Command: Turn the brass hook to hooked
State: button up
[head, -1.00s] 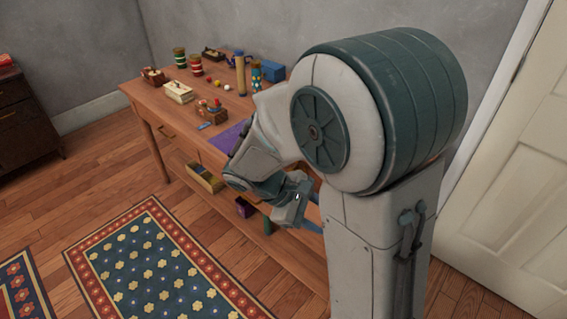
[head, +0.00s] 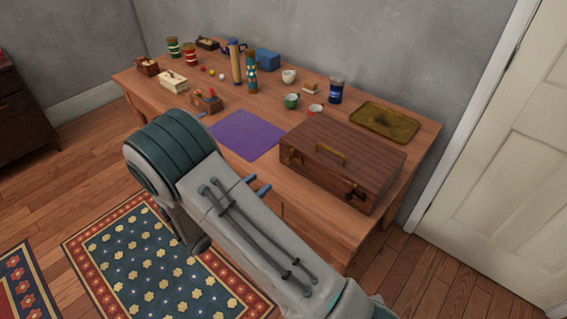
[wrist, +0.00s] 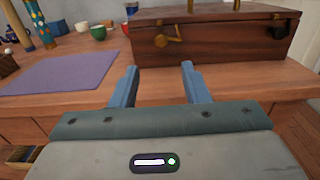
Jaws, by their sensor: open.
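A dark wooden case (head: 345,152) lies shut on the table, with a brass handle on its lid. It also shows in the wrist view (wrist: 225,45). A brass fitting that looks like the hook (wrist: 172,36) is on the left of its front face; it also shows in the head view (head: 291,157). Its exact setting is too small to tell. A second fitting (head: 355,191) is on the right of that face. My gripper (head: 257,184) is open and empty in front of the table edge, apart from the case. Its blue fingers (wrist: 160,70) point toward the case.
A purple mat (head: 246,135) lies left of the case. Cups, jars, small boxes and a dark tray (head: 385,120) stand farther back. The wooden table (head: 415,150) has bare room around the case. A patterned rug (head: 150,250) covers the floor in front.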

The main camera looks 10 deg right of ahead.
aim_at(286, 162)
jog(key=x, duration=1.1)
jog(key=shift+w+d+p, duration=0.1)
jog(key=shift+d+p, duration=0.2)
jog(key=shift+p, duration=0.05)
grip_shut()
